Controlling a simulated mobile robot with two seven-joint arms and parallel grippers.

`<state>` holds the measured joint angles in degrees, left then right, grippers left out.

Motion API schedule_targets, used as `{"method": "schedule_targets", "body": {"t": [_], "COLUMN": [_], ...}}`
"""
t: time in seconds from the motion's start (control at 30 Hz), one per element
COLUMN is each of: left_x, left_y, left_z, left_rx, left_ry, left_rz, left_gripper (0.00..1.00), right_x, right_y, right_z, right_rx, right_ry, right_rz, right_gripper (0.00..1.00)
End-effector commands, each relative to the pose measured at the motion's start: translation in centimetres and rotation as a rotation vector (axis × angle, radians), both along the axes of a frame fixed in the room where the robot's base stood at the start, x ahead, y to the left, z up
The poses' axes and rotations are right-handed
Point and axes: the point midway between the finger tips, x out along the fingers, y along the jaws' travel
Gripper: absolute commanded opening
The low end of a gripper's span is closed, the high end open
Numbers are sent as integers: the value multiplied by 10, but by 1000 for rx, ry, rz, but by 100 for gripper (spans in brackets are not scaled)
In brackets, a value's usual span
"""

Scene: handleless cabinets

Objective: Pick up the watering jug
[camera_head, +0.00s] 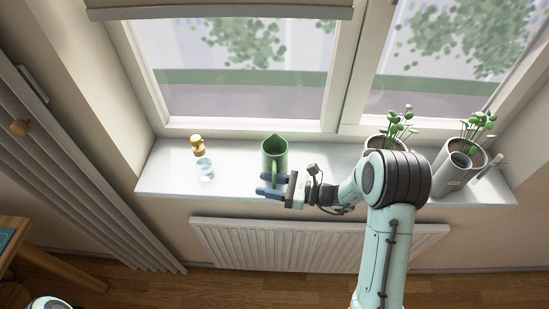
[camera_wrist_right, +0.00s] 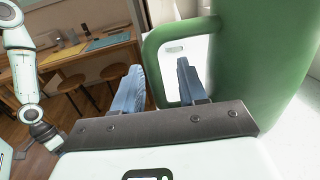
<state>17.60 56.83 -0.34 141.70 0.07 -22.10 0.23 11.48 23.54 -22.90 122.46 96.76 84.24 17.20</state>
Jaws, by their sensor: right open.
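The green watering jug (camera_head: 274,149) stands upright on the white windowsill, its handle towards the room. In the right wrist view the jug (camera_wrist_right: 255,60) fills the right side, with its handle (camera_wrist_right: 152,62) to its left. My right gripper (camera_head: 270,186) is at the handle, open. In the right wrist view its two blue-grey fingers (camera_wrist_right: 160,88) are apart and the handle's upright bar appears between them; one finger overlaps the handle's opening. I cannot tell whether they touch it. My left gripper is not clearly seen in either view.
On the sill (camera_head: 232,183), a yellow-brown object (camera_head: 197,145) and a pale glass-like object (camera_head: 205,169) stand left of the jug. Potted plants (camera_head: 392,136) and a grey can-like vessel (camera_head: 453,172) stand to the right. A radiator (camera_head: 285,247) is below. The window is behind.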

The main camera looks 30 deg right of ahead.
Motion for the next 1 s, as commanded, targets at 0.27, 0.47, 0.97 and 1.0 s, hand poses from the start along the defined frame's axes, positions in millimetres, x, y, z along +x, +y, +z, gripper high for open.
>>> {"method": "schedule_targets", "body": {"t": [0.27,0.47,0.97,1.0], "left_x": [0,0,0,0], "left_y": [0,0,0,0], "left_z": [0,0,0,0], "left_rx": [0,0,0,0], "left_ry": [0,0,0,0], "left_rz": [0,0,0,0], "left_gripper": [43,43,43,43], "right_x": [2,2,2,2], "right_y": [2,2,2,2], "right_z": [-1,0,0,0], "right_rx": [0,0,0,0], "right_ry": [0,0,0,0], "right_rz": [-1,-1,-1,-1], "right_gripper": [38,0,0,0]}}
